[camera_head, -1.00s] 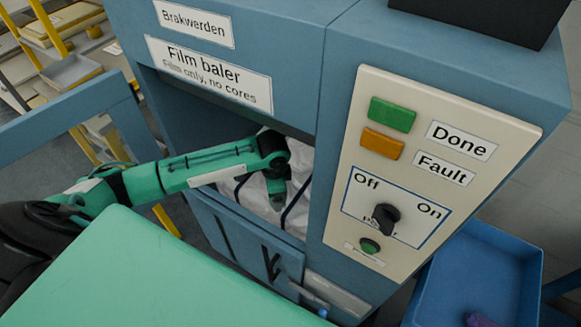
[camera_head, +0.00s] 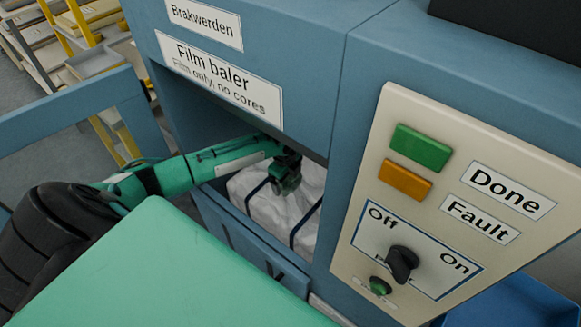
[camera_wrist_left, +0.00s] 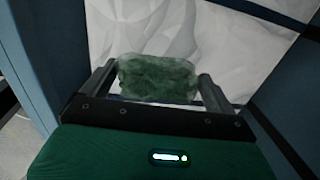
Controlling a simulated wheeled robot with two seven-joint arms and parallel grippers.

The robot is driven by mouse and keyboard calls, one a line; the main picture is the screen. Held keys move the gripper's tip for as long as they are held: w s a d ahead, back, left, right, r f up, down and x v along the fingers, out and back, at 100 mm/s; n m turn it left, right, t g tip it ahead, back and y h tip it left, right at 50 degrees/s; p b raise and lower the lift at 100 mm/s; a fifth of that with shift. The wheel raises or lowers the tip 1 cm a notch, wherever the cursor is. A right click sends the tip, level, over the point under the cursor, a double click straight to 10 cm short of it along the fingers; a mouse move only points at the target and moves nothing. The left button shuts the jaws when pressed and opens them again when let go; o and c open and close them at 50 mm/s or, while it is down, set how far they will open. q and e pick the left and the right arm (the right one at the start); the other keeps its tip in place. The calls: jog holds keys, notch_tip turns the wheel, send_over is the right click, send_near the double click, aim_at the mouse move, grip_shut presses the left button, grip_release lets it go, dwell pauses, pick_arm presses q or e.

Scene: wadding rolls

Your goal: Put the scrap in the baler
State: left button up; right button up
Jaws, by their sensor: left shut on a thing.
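The blue film baler (camera_head: 345,110) stands in front of me, its chamber open below the "Film baler" label. A white wrapped bale (camera_head: 262,205) with dark straps sits in the chamber. My left gripper (camera_head: 287,182) is inside the opening, in front of or above the bale; the head view does not show the gap. In the left wrist view my left gripper (camera_wrist_left: 160,92) is shut on a crumpled, see-through green scrap (camera_wrist_left: 158,76), with white film of the bale behind it. The scrap cannot be made out in the head view. My right gripper is out of view.
The control panel (camera_head: 450,205) has a green Done lamp (camera_head: 421,147), an orange Fault lamp (camera_head: 404,180) and a power knob (camera_head: 402,262). A blue door frame (camera_head: 70,120) stands at left. Part of a blue bin (camera_head: 525,303) shows at lower right. Shelving (camera_head: 95,60) stands behind.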

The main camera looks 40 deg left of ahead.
pick_arm(q)
notch_tip(320, 180, down, 5)
jog(key=shift+r, duration=0.15)
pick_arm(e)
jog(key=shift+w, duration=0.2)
pick_arm(q)
jog(key=shift+f, duration=0.2)
jog(key=o, duration=0.7)
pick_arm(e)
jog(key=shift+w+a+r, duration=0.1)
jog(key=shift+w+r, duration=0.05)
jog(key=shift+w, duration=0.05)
pick_arm(q)
jog(key=shift+r, duration=0.15)
jog(key=r, duration=0.8)
jog(key=s+r, duration=0.1)
jog(key=r, duration=0.3)
jog(key=shift+s, duration=0.1)
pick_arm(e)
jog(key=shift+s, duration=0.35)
pick_arm(q)
jog(key=shift+f, duration=0.1)
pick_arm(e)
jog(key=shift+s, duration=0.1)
